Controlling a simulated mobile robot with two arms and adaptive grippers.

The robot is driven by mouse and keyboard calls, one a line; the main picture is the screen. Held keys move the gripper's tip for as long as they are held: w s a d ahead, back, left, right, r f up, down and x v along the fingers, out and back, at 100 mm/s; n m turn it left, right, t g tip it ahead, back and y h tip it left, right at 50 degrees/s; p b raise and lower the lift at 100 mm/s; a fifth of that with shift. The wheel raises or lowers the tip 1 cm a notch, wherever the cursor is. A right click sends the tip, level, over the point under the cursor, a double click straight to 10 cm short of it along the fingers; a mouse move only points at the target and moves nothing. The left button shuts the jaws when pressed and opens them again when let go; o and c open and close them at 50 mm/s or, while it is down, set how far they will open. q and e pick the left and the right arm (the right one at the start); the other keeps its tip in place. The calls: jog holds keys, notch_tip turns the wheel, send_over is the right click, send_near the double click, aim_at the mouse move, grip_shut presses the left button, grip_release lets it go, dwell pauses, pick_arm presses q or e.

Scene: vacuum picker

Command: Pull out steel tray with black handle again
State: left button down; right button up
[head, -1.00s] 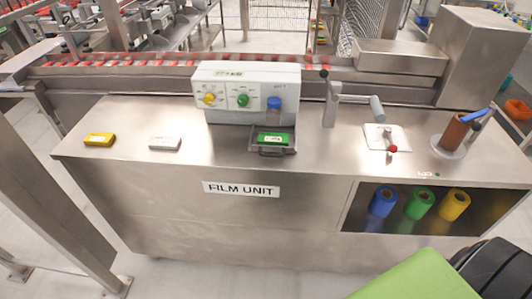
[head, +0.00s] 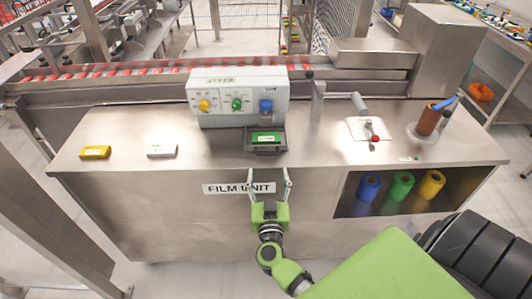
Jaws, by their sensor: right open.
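The steel tray with the black handle (head: 254,150) sticks out from under the front of the white control box (head: 220,92), near the counter's front edge. A green piece with a white label (head: 268,138) lies in it. My right gripper (head: 268,172) is in front of the counter, just below the tray in the picture. Its two thin fingers point up toward the handle, spread apart, with nothing between them. I cannot tell whether the fingertips touch the handle. My left gripper is not in view.
A yellow block (head: 95,152) and a white block (head: 161,151) lie on the counter to the left. A crank (head: 359,104), a red-knobbed lever (head: 375,138) and a brown roll (head: 430,120) stand to the right. Coloured rolls (head: 402,187) fill the opening below.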

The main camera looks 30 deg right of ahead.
aim_at(267, 155)
jog(key=x, duration=1)
jog(key=shift+a, duration=0.1)
jog(key=shift+c, duration=0.3)
